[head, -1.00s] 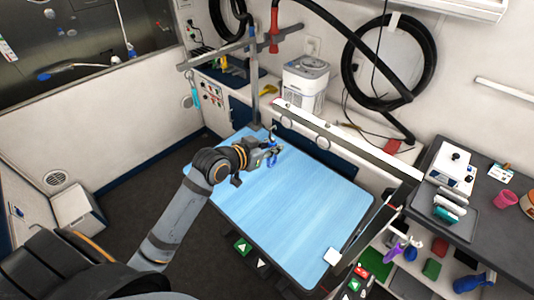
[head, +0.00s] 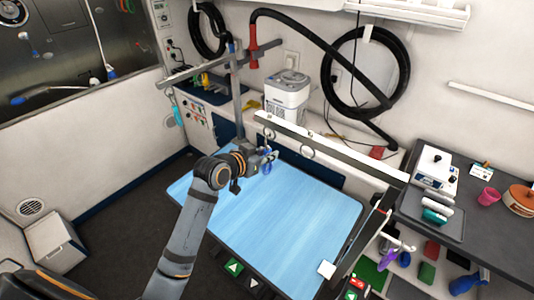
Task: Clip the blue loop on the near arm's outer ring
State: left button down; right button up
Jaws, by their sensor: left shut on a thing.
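My left gripper (head: 266,158) is shut on the blue loop (head: 268,166), a small dark blue item at its fingertips. It holds the loop above the far left part of the blue grooming table (head: 285,205). The near arm (head: 335,150) is a pale bar running across the table's far side. Two small rings hang from it: one near its left end (head: 269,133) and one farther right (head: 307,154). The gripper and loop are below the left ring in the picture, apart from it. My right gripper is not in view.
An upright post (head: 238,105) with a second grey arm (head: 190,74) stands behind the gripper. A white canister (head: 287,95) stands on the back counter. A dark counter (head: 480,225) with trays is at the right. The table top is mostly clear.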

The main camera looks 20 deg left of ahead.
pick_arm(q)
jog(key=c, duration=1.2)
grip_release()
jog(key=shift+o, duration=0.2)
jog(key=shift+s+a+r+p, duration=0.2)
jog(key=shift+s+r+p, duration=0.15)
jog(key=shift+s+p, duration=0.2)
jog(key=shift+p+v, duration=2)
jog(key=shift+v, duration=0.85)
jog(key=shift+f, duration=0.1)
